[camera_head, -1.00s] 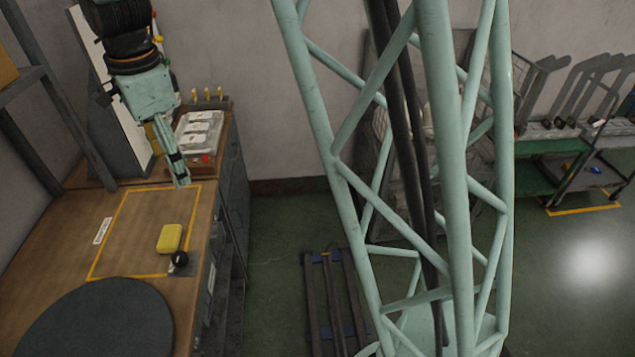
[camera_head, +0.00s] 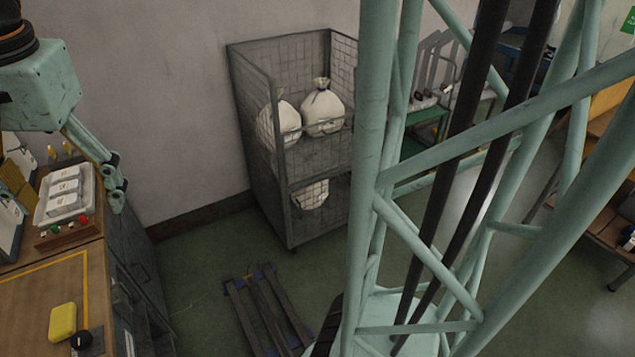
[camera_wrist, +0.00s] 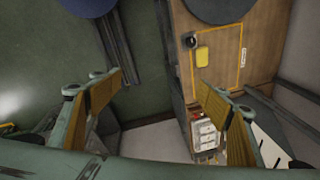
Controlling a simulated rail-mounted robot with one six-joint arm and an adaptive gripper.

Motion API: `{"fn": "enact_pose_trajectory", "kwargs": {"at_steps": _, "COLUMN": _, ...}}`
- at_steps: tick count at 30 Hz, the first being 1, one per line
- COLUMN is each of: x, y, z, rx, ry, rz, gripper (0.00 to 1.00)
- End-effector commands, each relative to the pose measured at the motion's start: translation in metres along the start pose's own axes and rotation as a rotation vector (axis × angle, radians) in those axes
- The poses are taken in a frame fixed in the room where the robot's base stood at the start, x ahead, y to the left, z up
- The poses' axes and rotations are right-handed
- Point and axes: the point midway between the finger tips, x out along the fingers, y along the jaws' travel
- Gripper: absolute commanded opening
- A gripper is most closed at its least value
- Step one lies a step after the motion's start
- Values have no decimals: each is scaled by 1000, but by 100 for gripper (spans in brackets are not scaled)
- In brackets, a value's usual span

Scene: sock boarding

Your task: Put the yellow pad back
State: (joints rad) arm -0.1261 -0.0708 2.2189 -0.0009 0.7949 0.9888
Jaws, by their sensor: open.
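The yellow pad (camera_head: 62,322) lies on the wooden bench top (camera_head: 40,295), inside a yellow outlined area, beside a small black round object (camera_head: 82,340). In the wrist view the pad (camera_wrist: 202,54) is well beyond my fingers, on the bench within the yellow outline (camera_wrist: 240,60). My gripper (camera_head: 115,190) hangs up and behind the pad, to its right in the head view. In the wrist view its fingers (camera_wrist: 165,95) are wide apart with nothing between them.
A tray of white packs (camera_head: 68,190) and a small box with red and green buttons (camera_head: 68,229) stand at the bench's back. A wire cage cart (camera_head: 262,170) holds white sacks (camera_head: 322,108). A pallet-like frame (camera_head: 262,310) lies on the floor. Green floor is open beside the bench.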

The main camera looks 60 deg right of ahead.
Motion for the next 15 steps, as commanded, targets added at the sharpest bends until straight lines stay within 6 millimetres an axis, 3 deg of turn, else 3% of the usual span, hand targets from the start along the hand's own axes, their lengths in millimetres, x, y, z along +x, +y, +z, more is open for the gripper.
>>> {"fn": "enact_pose_trajectory", "kwargs": {"at_steps": 3, "x": -16, "y": 21, "z": 4, "rx": -64, "ry": 15, "rz": -14, "gripper": 70}}
{"fn": "enact_pose_trajectory", "kwargs": {"at_steps": 15, "x": -50, "y": 82, "z": 30, "rx": -312, "ry": 49, "rz": -34, "gripper": 70}}
